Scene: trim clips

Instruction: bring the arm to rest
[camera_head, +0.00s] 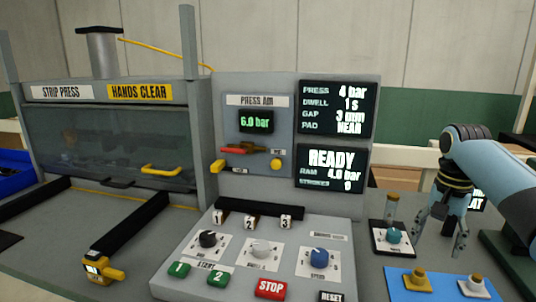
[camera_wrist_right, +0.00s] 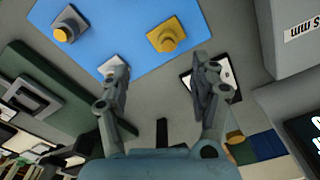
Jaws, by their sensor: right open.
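My right arm comes in from the right edge of the head view. Its gripper (camera_head: 440,240) points down, open and empty, above the bench between a small white plate with a teal knob (camera_head: 393,237) and the green block at the far right. In the right wrist view the two fingers of this gripper (camera_wrist_right: 162,72) stand wide apart with nothing between them. A blue mat (camera_wrist_right: 130,55) with a yellow knob-like piece (camera_wrist_right: 167,38) and a grey one (camera_wrist_right: 67,30) shows beyond the fingertips. My left gripper is not in view.
A strip press (camera_head: 110,140) with a clear guard stands at the left. The control panel (camera_head: 250,255) with knobs and buttons is in the middle, below lit displays (camera_head: 335,110). A yellow gauge (camera_head: 103,270) lies at the front left. A blue bin (camera_head: 12,170) is at the left edge.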

